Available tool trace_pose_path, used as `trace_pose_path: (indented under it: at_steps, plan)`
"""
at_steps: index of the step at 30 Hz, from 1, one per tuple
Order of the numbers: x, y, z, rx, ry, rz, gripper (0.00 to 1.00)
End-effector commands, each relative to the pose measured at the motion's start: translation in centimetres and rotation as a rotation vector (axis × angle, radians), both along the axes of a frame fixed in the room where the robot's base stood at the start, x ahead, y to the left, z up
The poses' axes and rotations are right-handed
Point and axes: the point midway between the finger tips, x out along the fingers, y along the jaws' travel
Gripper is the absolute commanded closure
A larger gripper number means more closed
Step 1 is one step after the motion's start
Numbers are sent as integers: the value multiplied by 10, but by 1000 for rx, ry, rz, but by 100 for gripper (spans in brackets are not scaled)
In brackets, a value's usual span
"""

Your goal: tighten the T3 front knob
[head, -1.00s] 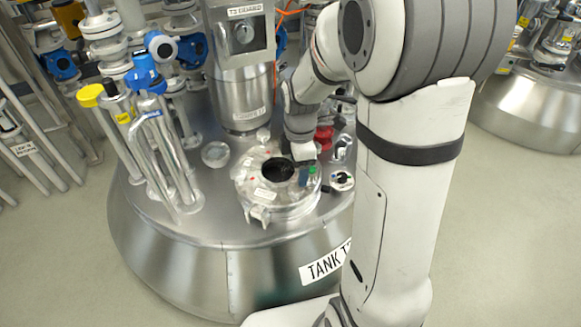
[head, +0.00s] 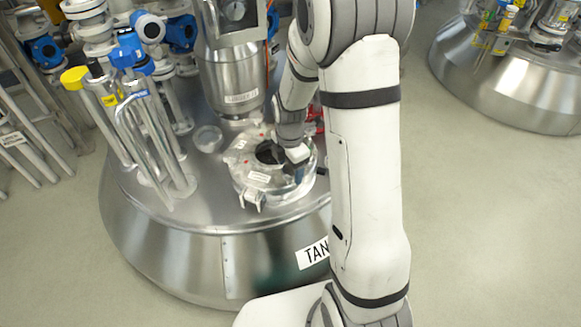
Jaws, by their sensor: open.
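The tank (head: 215,255) has a round hatch (head: 245,180) with a bright metal rim and a dark round centre on its top. A small metal clamp piece (head: 251,198) sticks out at the hatch's front edge. It is too small to tell whether this is the front knob. My gripper (head: 296,170) is over the right part of the hatch, pointing down. The gripper is open, but its fingers are small and partly hidden by its own body. I cannot tell whether it touches anything. My arm covers the area right of the hatch.
A steel vessel (head: 232,75) stands upright behind the hatch. Bent metal pipes (head: 150,140), a yellow cap (head: 74,75) and blue valves (head: 130,48) crowd the left. Red parts (head: 319,118) show partly behind my arm. Another tank (head: 500,85) stands far right, with clear floor before it.

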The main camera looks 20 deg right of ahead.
Motion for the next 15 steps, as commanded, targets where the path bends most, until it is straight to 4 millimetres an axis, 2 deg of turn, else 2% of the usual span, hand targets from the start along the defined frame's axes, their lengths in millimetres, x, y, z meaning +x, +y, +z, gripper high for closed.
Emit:
trace_pose_path:
  at_steps: [6, 15]
  plan:
    - [0, 0, 0, 0, 0, -1, 32]
    - [0, -1, 0, 0, 0, -2, 57]
